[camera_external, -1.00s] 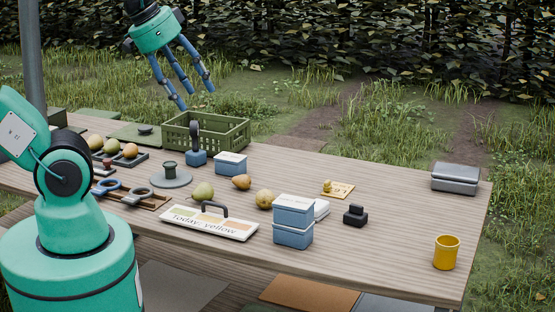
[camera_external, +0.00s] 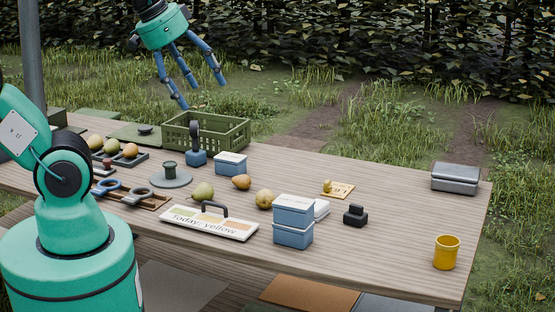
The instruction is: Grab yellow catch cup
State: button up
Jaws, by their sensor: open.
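The yellow catch cup (camera_external: 446,253) stands upright at the front right corner of the wooden table, near its edge. Nothing touches it. My gripper (camera_external: 202,95) is open and empty, with its blue fingers spread and pointing down. It hangs in the air above the green crate at the back left, far to the left of the cup and well above the table.
The green crate (camera_external: 237,130) stands under my gripper. Several pears and a sign (camera_external: 209,223) are at middle left. The tabletop around the cup is clear.

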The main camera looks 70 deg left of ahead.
jog(key=w+d+f+n+g+y+b, duration=0.1)
jog(key=w+d+f+n, duration=0.15)
jog(key=w, duration=1.45)
jog(key=w+d+f+n+g+y+b, duration=0.1)
jog(key=w+d+f+n+b, duration=0.15)
jog(key=w, duration=1.45)
jog(key=w+d+f+n, duration=0.1)
jog(key=w+d+f, duration=0.2)
jog(key=w+f, duration=0.5)
jog(key=w+d+f+n+b, duration=0.1)
jog(key=w+d+f, duration=0.2)
jog(key=w+f, duration=0.6)
jog(key=w+d+f+n, duration=0.1)
jog(key=w+d+f, duration=0.3)
jog(key=w+f, duration=0.4)
notch_tip(320, 180, down, 3)
jog(key=shift+w+f+y+b, duration=0.1)
jog(key=shift+w+y+b, duration=0.1)
jog(key=shift+y+b, duration=0.2)
jog(key=b, duration=0.2)
send_near(448, 242)
jog(key=shift+s+d+f, duration=0.1)
jog(key=shift+d+f, duration=0.25)
jog(key=shift+f, duration=0.35)
jog(key=shift+s+d+f, duration=0.1)
jog(key=shift+d+f, duration=0.2)
jog(key=shift+f, duration=0.35)
jog(key=shift+b+x, duration=0.5)
jog(key=shift+x, duration=2.1)
